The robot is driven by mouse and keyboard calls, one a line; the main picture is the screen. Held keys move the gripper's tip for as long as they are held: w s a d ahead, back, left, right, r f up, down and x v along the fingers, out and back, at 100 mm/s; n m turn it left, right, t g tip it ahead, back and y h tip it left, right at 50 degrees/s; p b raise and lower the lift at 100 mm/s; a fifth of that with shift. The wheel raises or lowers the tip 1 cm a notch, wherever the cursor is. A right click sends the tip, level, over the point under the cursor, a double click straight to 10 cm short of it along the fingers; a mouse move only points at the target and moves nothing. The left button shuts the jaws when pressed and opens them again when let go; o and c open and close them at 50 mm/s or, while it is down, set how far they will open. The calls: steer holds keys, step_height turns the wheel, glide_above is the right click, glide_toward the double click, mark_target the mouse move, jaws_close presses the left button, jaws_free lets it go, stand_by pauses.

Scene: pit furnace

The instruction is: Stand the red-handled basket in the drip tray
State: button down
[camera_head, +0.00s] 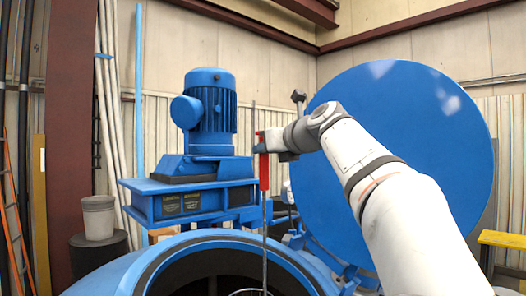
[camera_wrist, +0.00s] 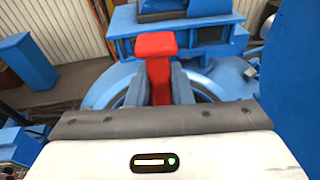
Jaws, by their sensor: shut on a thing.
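My gripper (camera_head: 272,144) is shut on the red handle (camera_head: 264,171) of the basket, high above the round furnace mouth. A long thin rod runs down from the handle, and part of the basket's round rim (camera_head: 247,292) shows at the bottom edge of the head view, at the furnace opening. The rest of the basket is cut off below. In the wrist view the red handle (camera_wrist: 156,48) stands between the two fingers of my gripper (camera_wrist: 158,85). I cannot make out the drip tray in either view.
The blue furnace rim (camera_head: 215,240) surrounds the dark opening. A blue motor (camera_head: 208,110) on its stand is behind it, and the large round blue lid (camera_head: 400,130) stands raised at the right. A grey bucket (camera_head: 98,218) sits on a dark drum at the left. A yellow bench (camera_head: 502,240) is at the right.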

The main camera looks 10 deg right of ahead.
steer(key=d+f+v, duration=0.1)
steer(key=f+v, duration=0.1)
steer(key=v, duration=1.2)
steer(key=d+f+v, duration=0.2)
steer(key=v, duration=1.2)
steer(key=w+d+f+v, duration=0.1)
steer(key=d+f+v, duration=0.1)
steer(key=v, duration=1.3)
steer(key=shift+f, duration=0.5)
steer(key=shift+d, duration=0.1)
